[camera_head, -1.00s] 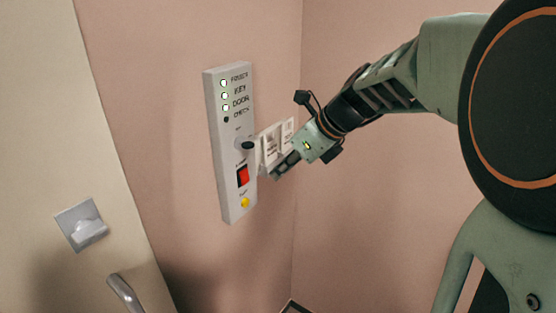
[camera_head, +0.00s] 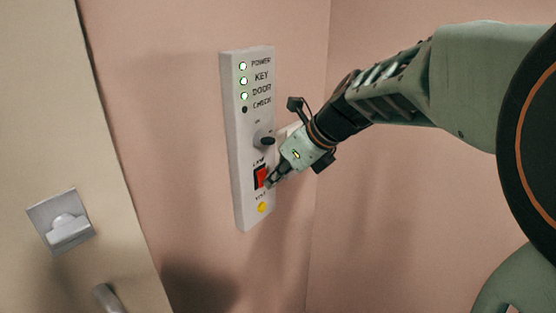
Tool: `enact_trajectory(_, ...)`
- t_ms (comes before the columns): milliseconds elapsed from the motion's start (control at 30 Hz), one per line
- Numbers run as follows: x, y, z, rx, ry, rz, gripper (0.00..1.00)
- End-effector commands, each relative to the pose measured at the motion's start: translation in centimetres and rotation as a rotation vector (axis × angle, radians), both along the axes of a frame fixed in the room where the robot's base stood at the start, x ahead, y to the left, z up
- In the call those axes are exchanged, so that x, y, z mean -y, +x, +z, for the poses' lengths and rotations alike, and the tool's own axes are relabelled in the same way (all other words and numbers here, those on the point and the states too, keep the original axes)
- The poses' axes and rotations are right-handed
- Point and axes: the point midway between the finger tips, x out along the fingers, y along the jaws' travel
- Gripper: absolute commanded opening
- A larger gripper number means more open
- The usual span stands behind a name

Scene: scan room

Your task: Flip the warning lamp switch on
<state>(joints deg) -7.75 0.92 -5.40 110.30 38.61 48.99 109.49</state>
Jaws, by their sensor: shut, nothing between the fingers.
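A pale control panel (camera_head: 237,150) is mounted upright on the pink wall. Low on it, under a label that seems to read LAMP, is a red rocker switch (camera_head: 261,177) in a dark frame. My gripper (camera_head: 270,182) is shut and empty, its fingertips at the lower right edge of the switch. They look close to or touching it; I cannot tell which. The fingers hide part of the switch's right side. I cannot tell which way the rocker is tipped.
A dark key knob (camera_head: 266,141) sticks out above the switch, with a white tag behind my gripper. A yellow button (camera_head: 263,207) is below. Three green lights are lit; CHECK is dark. A door (camera_head: 60,130) with a latch (camera_head: 62,221) is at left.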

Motion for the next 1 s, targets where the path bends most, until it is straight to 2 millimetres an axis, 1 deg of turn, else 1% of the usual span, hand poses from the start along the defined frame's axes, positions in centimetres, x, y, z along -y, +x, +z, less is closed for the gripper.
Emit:
enact_trajectory(667, -0.4, 0.3, -0.3, 0.000, 0.000, 0.000, 0.00)
enact_trajectory(767, -0.4, 0.3, -0.1, 0.000, 0.000, 0.000, 0.00)
enact_trajectory(1000, -0.4, 0.4, 1.0, 0.002, 0.001, -0.001, 0.00)
